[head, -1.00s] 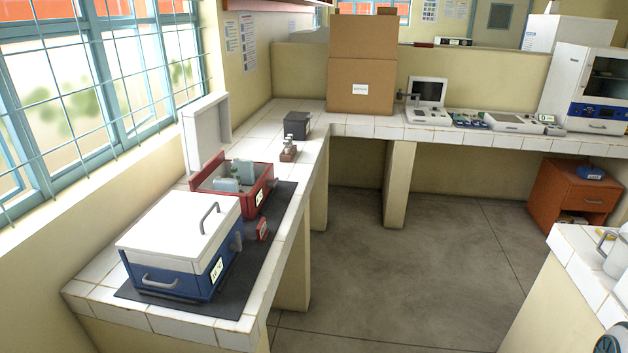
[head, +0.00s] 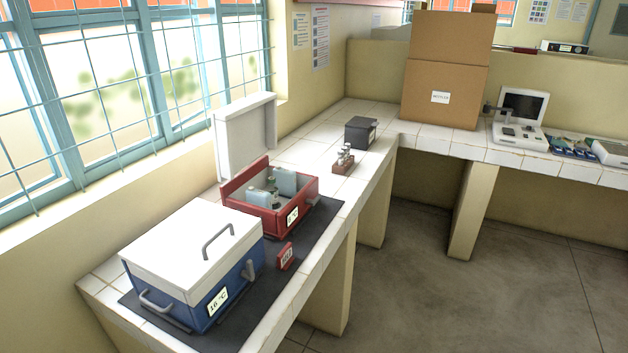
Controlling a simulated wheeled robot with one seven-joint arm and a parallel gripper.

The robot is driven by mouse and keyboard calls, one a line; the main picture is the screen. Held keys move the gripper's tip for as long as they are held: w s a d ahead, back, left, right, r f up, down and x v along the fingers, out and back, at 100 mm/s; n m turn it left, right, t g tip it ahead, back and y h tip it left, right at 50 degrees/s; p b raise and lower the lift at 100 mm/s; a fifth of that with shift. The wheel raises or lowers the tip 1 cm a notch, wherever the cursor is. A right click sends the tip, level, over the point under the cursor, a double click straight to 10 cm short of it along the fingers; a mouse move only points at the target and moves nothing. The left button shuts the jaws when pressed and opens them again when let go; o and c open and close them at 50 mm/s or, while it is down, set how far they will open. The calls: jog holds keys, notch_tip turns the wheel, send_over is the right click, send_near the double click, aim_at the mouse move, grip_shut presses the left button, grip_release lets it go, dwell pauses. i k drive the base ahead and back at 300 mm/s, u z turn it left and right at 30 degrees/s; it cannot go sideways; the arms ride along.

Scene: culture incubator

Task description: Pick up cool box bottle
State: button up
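A blue cool box (head: 190,262) with a closed white lid and a 16 °C label stands at the front of the left counter. Behind it a red cool box (head: 296,195) is open, with its white lid (head: 246,138) standing upright behind it. Inside the red box are pale blue-grey blocks (head: 285,181) and a small greenish bottle-like item (head: 272,188), too small to make out clearly. The inside of the blue box is hidden. My gripper is not in view.
A dark mat (head: 262,293) lies under the boxes, with a small red display (head: 286,256) on it. A vial rack (head: 343,160), a dark grey box (head: 360,132) and a cardboard box (head: 444,80) stand farther back. The floor (head: 450,280) to the right is clear.

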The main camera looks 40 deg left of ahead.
aim_at(272, 188)
jog(key=u, duration=0.15)
jog(key=i, duration=1.6)
jog(key=u, duration=0.7)
jog(key=i, duration=1.3)
jog(key=u, duration=1.9)
jog(key=i, duration=0.85)
jog(key=u, duration=0.85)
